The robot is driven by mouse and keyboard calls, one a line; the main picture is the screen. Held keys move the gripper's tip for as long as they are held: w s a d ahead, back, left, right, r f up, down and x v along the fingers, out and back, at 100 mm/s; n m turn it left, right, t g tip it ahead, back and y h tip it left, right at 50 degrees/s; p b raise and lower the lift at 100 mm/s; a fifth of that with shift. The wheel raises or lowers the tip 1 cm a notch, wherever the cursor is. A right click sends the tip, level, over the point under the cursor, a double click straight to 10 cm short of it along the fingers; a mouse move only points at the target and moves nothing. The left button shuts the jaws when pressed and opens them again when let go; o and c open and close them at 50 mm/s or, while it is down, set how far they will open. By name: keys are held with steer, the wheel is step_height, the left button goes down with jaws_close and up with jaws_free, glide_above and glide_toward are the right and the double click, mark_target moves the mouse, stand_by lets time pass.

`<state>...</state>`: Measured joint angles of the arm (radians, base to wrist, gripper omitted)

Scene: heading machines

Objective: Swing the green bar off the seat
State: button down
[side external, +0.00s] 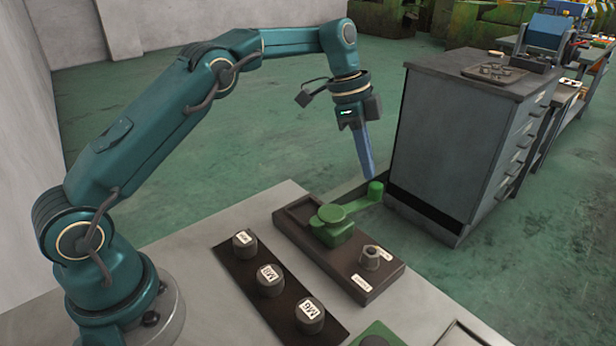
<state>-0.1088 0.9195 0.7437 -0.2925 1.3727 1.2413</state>
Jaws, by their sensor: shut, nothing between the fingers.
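The green bar (350,206) is a flat arm on a round green pivot cap atop a green block (337,232). It extends to the right and ends in an upright green knob (375,191). The block stands on a brown wooden base (388,271). A grey hex piece (371,261) sits at the base's front right end, with the bar pointing away from it. Which part is the seat I cannot tell. My gripper (368,178) points down with its long bluish fingers together, holding nothing. The fingertips are just above and left of the knob; whether they touch it I cannot tell.
A dark strip (248,280) with several labelled grey hex pieces lies left of the base. Another green item (378,336) is at the front edge of view. A grey drawer cabinet (445,140) stands close behind and right of the bar. The left table area is clear.

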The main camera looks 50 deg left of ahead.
steer(key=shift+v, duration=2.2)
steer(key=shift+a, duration=0.2)
steer(key=s+d+r+n+t+y, duration=0.1)
steer(key=s+d+r+n+t, duration=0.15)
steer(key=s+r, duration=1)
steer(key=s+a+f+n+t+y, duration=0.1)
steer(key=s+a+f+n+y, duration=0.1)
steer(key=s+f+n, duration=0.8)
steer(key=s+f, duration=0.1)
steer(key=s, duration=0.2)
steer(key=shift+f, duration=0.35)
